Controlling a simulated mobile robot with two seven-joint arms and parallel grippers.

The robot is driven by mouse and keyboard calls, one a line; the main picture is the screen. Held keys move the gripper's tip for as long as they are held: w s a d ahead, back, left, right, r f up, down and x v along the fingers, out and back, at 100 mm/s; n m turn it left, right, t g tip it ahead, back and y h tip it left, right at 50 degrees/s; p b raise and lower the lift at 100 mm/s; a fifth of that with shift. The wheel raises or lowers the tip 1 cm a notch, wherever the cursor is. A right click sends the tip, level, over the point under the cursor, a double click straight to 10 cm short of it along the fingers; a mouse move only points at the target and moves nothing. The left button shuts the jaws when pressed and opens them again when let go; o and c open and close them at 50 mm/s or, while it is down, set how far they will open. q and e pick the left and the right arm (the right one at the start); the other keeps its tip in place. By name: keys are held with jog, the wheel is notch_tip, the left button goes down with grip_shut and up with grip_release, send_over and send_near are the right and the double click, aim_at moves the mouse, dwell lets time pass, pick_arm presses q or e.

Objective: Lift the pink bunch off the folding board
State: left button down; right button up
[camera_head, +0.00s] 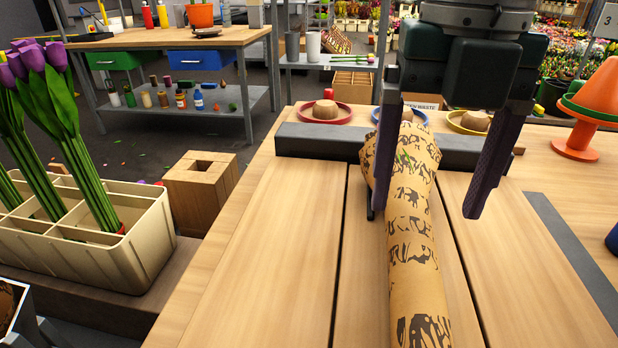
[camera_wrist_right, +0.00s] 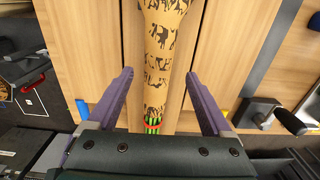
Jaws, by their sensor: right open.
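A bunch wrapped in tan paper with black animal prints (camera_head: 415,260) lies lengthwise on the wooden folding board (camera_head: 285,240). Its blooms are hidden, so I cannot tell their colour. In the right wrist view the wrap (camera_wrist_right: 160,50) narrows to green stems (camera_wrist_right: 153,127) with a red band. My right gripper (camera_head: 424,205) is open, with one purple finger on each side of the wrap. The fingers also straddle it in the right wrist view (camera_wrist_right: 158,76). I cannot tell whether either finger touches the paper. My left gripper is not in view.
A grey bar (camera_head: 315,143) crosses the board's far end, with colored dishes (camera_head: 326,115) behind it. A cream divided crate (camera_head: 135,240) holding purple tulips (camera_head: 52,90) stands at left. The board's left side is clear.

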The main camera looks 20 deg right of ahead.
aim_at(415, 228)
notch_tip(415, 228, down, 7)
jog(key=shift+w+f+b, duration=0.15)
jog(key=shift+b, duration=0.25)
grip_shut()
dwell(0.6)
